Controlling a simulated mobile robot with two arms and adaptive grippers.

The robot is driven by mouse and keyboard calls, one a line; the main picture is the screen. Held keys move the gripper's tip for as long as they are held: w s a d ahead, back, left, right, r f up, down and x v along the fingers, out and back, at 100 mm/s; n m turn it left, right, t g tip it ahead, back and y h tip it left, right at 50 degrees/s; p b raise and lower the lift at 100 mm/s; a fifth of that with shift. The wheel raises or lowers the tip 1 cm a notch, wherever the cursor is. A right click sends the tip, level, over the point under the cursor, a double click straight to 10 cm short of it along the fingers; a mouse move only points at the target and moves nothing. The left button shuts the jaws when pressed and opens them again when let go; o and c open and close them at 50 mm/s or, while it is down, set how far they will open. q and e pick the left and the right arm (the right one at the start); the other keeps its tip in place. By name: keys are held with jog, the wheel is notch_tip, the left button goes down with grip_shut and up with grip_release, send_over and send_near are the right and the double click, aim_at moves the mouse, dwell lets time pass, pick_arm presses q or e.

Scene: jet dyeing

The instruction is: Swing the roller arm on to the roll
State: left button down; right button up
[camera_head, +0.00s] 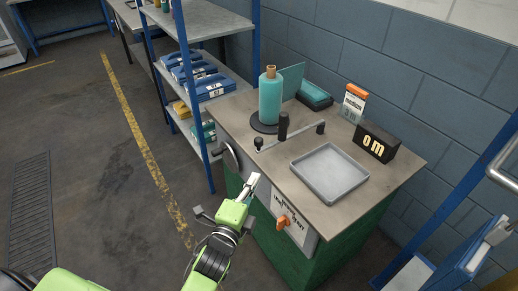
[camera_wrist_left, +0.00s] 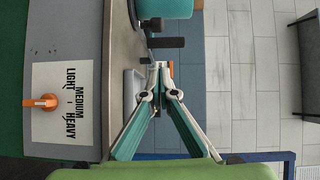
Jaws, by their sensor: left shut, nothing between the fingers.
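The teal roll (camera_head: 270,98) stands upright on a dark round base at the back left of the worktop; its teal surface also shows at the top of the left wrist view (camera_wrist_left: 166,8). The roller arm (camera_head: 300,133) is a thin metal bar with dark ends and a black upright handle (camera_head: 283,125). It lies in front of the roll, apparently apart from it. A black cylinder, probably its handle, shows in the left wrist view (camera_wrist_left: 165,43). My left gripper (camera_head: 253,181) is shut and empty by the worktop's front edge, short of the roller arm. My right gripper is out of view.
An orange knob (camera_head: 282,222) juts from the green cabinet's front. Blue shelving (camera_head: 180,60) stands close left.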

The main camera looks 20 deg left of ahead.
aim_at(259, 151)
pick_arm(q)
jog(key=w, duration=0.4)
jog(key=w+a+p, duration=0.1)
jog(key=w, duration=0.3)
jog(key=w+a+p, duration=0.1)
jog(key=w, duration=0.4)
jog(key=shift+a+f, duration=0.25)
jog(key=shift+f, duration=0.1)
